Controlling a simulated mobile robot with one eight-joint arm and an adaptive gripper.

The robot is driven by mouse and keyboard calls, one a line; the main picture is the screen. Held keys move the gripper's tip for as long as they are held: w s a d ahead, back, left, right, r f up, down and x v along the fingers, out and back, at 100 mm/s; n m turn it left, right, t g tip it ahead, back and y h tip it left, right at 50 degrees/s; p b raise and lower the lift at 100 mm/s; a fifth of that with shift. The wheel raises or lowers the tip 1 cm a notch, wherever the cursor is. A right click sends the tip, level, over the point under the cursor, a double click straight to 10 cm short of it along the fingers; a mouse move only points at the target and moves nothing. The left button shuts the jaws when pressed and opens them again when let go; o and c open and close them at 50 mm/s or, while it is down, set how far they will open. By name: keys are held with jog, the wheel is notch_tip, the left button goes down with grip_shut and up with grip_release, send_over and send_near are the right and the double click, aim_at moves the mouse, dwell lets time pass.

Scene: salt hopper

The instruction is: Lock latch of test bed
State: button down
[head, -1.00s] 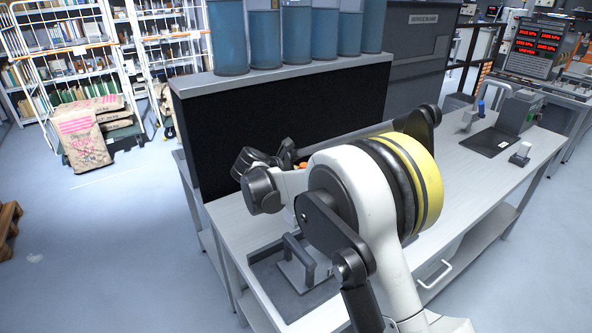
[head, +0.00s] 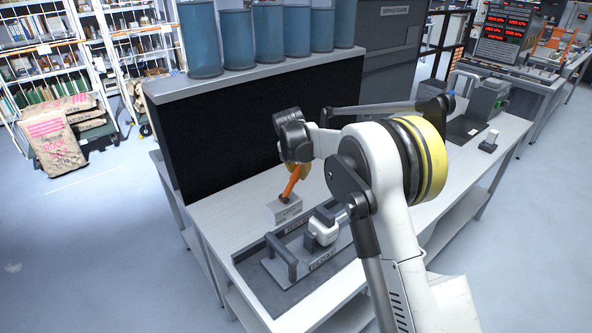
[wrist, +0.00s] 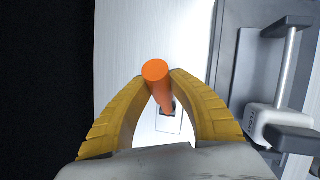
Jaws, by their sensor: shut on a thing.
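An orange lever (head: 291,184) rises at a tilt from a small light-grey block (head: 283,211) on the bench. In the wrist view the lever (wrist: 157,88) stands between the two yellow fingers of my gripper (wrist: 157,76). The fingers are closed in around it, touching near its upper part. In the head view my gripper (head: 304,171) is at the lever's top and partly hidden by my wrist. Right of the lever is the dark test bed tray (head: 243,259) with a black bar handle (head: 280,257) and a white clamp-like part (head: 322,232).
A black upright panel (head: 225,125) stands behind the bench, with several blue cylinders (head: 200,40) on its ledge. A grey machine (head: 487,102) stands on the bench's far right.

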jog(key=shift+f, duration=0.1)
dwell(0.3)
jog(key=c, duration=1.2)
grip_release()
jog(key=shift+d, duration=0.1)
jog(key=v, duration=1.2)
jog(key=shift+w, duration=0.15)
